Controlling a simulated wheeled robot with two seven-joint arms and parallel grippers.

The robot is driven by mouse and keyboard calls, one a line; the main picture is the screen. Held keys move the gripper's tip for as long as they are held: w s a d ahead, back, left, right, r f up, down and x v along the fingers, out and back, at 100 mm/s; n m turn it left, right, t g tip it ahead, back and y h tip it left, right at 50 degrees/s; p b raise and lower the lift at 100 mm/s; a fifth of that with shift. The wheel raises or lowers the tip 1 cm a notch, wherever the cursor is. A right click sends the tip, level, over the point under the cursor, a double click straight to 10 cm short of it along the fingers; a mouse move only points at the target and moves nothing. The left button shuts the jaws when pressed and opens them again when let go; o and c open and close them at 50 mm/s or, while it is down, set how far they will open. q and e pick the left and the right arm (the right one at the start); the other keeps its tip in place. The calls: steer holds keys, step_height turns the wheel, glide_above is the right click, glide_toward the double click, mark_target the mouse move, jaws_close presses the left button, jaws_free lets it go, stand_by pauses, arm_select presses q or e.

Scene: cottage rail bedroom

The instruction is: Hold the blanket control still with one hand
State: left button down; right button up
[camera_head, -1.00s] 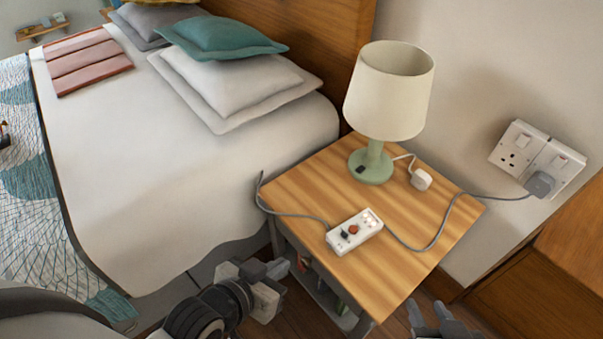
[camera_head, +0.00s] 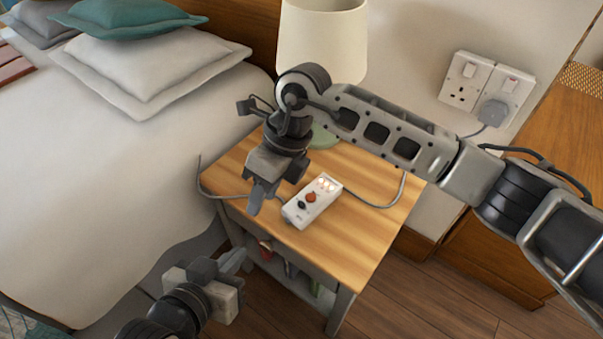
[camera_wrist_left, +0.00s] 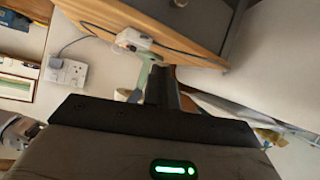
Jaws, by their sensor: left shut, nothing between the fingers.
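The blanket control (camera_head: 312,202) is a white handset with an orange-red button and a dark button. It lies on the wooden bedside table (camera_head: 362,240), near its front left edge, with a grey cord at each end. My right gripper (camera_head: 256,203) points down just left of the control, apart from it in the picture; its finger gap cannot be made out. My left gripper (camera_head: 238,262) is shut and empty, lower down beside the table's front left side. In the left wrist view, the table (camera_wrist_left: 190,28) appears upside down, with a white item, seemingly the control (camera_wrist_left: 133,40).
My right forearm crosses in front of the lamp (camera_head: 322,45). The bed (camera_head: 120,170) borders the table on the left. A wall socket (camera_head: 482,84) holds a grey plug (camera_head: 492,112). The table's front right top is clear.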

arm_select(q)
steer(key=c, duration=1.5)
jaws_free()
steer(key=shift+f, duration=0.1)
steer(key=o, duration=1)
steer(key=shift+s, duration=0.1)
steer(key=shift+o, duration=0.3)
steer(key=shift+d+m+h, duration=0.2)
steer(key=shift+m+h, duration=0.5)
steer(key=shift+m, duration=0.1)
steer(key=shift+w+a+m+g+h, duration=0.1)
steer(key=shift+a+m+g+h, duration=0.3)
steer(key=shift+m+h, duration=0.55)
steer(key=shift+w+a+m+g+h, duration=0.1)
steer(key=shift+a+m+g+h, duration=0.1)
steer(key=shift+a+m+h, duration=0.7)
arm_select(e)
steer(key=w+d+t+h, duration=0.2)
steer(key=w+d+h, duration=0.2)
steer(key=w+d, duration=0.1)
steer(key=shift+w+d+r, duration=0.25)
steer(key=shift+d+r, duration=0.1)
steer(key=shift+d, duration=0.05)
